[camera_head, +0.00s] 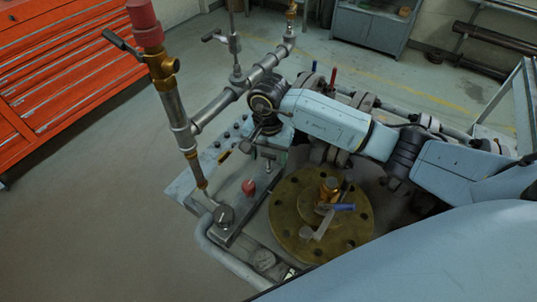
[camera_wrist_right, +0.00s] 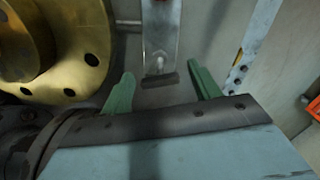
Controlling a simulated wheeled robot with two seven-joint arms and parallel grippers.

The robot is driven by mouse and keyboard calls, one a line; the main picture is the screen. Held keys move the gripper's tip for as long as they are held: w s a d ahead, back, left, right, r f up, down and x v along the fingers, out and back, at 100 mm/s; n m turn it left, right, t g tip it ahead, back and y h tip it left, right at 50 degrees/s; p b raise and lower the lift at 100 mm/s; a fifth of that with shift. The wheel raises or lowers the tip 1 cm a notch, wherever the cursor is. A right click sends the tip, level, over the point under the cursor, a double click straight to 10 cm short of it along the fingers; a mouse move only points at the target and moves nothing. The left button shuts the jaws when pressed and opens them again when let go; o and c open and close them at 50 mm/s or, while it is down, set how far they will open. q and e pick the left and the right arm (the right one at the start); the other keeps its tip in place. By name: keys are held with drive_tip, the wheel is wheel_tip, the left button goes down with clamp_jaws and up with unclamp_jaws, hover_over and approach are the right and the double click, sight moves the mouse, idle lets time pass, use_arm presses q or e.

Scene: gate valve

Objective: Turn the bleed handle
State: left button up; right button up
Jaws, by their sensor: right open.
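My right gripper (camera_wrist_right: 161,73) is open in the right wrist view, its two green fingers spread apart. Between and beyond the fingertips is a metal bar (camera_wrist_right: 160,30) with a bolt and a dark end piece; I cannot tell whether this is the bleed handle. The fingers are not closed on it. In the head view my right arm reaches in from the right, and its wrist hides most of the gripper above the grey bench. A small T-shaped metal handle (camera_head: 266,156) shows just below the wrist. My left gripper is not in view.
A pipe assembly with a red cap (camera_head: 145,22) rises at left. An orange tool cabinet (camera_head: 60,70) stands beyond open floor.

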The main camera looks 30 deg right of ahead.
sight(269, 155)
drive_tip(key=shift+f, duration=0.15)
drive_tip(key=c, duration=1)
drive_tip(key=shift+m, duration=1.6)
drive_tip(key=o, duration=1)
wheel_tip(269, 155, up, 13)
drive_tip(key=shift+r, duration=0.2)
